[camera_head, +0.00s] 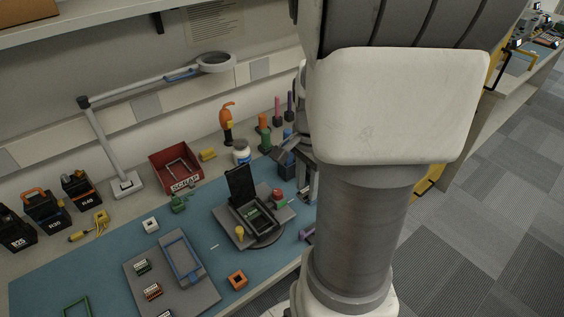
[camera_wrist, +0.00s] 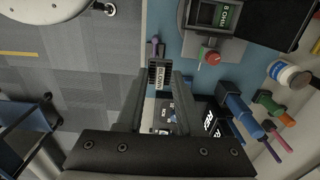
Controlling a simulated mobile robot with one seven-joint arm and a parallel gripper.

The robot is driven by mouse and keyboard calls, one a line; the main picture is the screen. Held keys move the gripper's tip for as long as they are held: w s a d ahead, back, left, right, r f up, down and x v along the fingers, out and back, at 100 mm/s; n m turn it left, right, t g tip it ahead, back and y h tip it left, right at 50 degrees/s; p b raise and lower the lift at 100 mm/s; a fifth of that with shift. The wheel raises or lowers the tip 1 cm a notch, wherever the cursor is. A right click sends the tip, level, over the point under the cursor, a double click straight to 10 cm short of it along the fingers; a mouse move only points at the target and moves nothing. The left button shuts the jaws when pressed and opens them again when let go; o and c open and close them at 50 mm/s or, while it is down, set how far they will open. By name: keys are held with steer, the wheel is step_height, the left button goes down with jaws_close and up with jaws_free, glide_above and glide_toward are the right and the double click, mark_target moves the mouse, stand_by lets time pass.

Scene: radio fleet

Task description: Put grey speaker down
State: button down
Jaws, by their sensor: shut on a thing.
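The grey speaker (camera_wrist: 159,75) is a small dark grey block with a pale printed label, seen in the wrist view. It sits between the fingertips of my gripper (camera_wrist: 160,84), which is shut on it. It appears above or near the bench's front edge; its exact height cannot be told. In the head view my gripper (camera_head: 305,180) is mostly hidden behind my arm, and I cannot make out the speaker there.
A blue mat (camera_head: 90,262) covers the bench. It holds a dark open-lidded device (camera_head: 252,215) on a round base and a grey board (camera_head: 195,298) with a blue frame. A red scrap bin (camera_head: 176,170), a white jar (camera_wrist: 289,75) and several coloured tools stand behind. Grey carpet (camera_wrist: 70,70) lies beyond the edge.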

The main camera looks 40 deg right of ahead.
steer(key=shift+r, duration=0.5)
steer(key=shift+w+d, duration=0.1)
steer(key=shift+w, duration=0.35)
steer(key=w+f+b, duration=0.1)
steer(key=w+b, duration=0.1)
steer(key=w, duration=1.5)
steer(key=w+a+f+b, duration=0.1)
steer(key=w+a+f, duration=0.1)
steer(key=w+a, duration=0.35)
steer(key=w+a+f, duration=0.3)
steer(key=w, duration=0.6)
steer(key=w+a+f, duration=0.2)
steer(key=a, duration=0.1)
steer(key=w+a+f, duration=0.2)
steer(key=a, duration=0.2)
steer(key=w+a+f, duration=0.2)
steer(key=a, duration=0.1)
steer(key=shift+w+a+f, duration=0.25)
steer(key=shift+f, duration=2)
